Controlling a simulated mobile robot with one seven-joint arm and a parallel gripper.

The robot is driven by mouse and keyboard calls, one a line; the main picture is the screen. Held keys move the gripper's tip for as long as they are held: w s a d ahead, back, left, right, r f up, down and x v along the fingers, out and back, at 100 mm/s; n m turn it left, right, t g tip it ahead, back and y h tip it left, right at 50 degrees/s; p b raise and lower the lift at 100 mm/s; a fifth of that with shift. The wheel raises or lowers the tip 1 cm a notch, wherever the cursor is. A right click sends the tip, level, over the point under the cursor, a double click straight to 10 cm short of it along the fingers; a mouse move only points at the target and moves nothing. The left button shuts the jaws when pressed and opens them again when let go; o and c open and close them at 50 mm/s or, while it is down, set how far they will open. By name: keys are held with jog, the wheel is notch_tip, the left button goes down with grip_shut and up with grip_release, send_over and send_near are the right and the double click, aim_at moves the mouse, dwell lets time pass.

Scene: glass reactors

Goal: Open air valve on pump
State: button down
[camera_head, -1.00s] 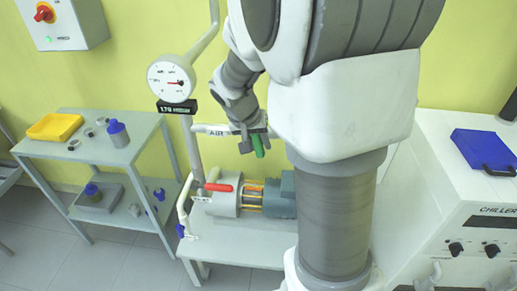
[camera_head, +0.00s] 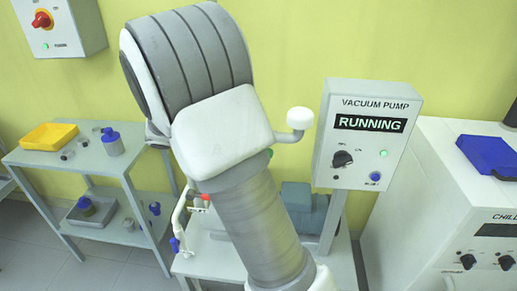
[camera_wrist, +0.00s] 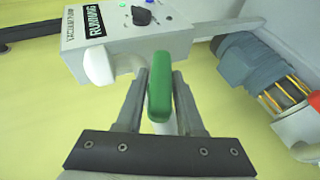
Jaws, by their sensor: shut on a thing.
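The green valve handle (camera_wrist: 160,100) is upright in the middle of the wrist view, on a white pipe. My gripper (camera_wrist: 161,74) has one finger on each side of it and is shut on it. In the head view my arm hides the gripper, and only a speck of green shows at the arm's edge. The pump's blue-grey motor (camera_wrist: 252,65) is at the right of the wrist view; part of it shows in the head view (camera_head: 297,197) behind my arm.
The vacuum pump panel (camera_head: 367,135) reads RUNNING, with a white knob-ended pipe (camera_head: 299,118) beside it. A red-handled valve (camera_head: 201,199) is left of my arm. A shelf cart (camera_head: 75,165) stands left, the chiller (camera_head: 445,200) right.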

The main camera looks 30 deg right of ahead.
jog(key=shift+n+g+h, duration=0.6)
jog(key=shift+g+h, duration=0.2)
jog(key=shift+h, duration=0.9)
jog(key=shift+s, duration=0.1)
jog(key=c, duration=0.7)
grip_release()
jog(key=v, duration=1.7)
jog(key=shift+a+f+p, duration=0.15)
jog(key=shift+a+p, duration=0.1)
jog(key=shift+p, duration=0.1)
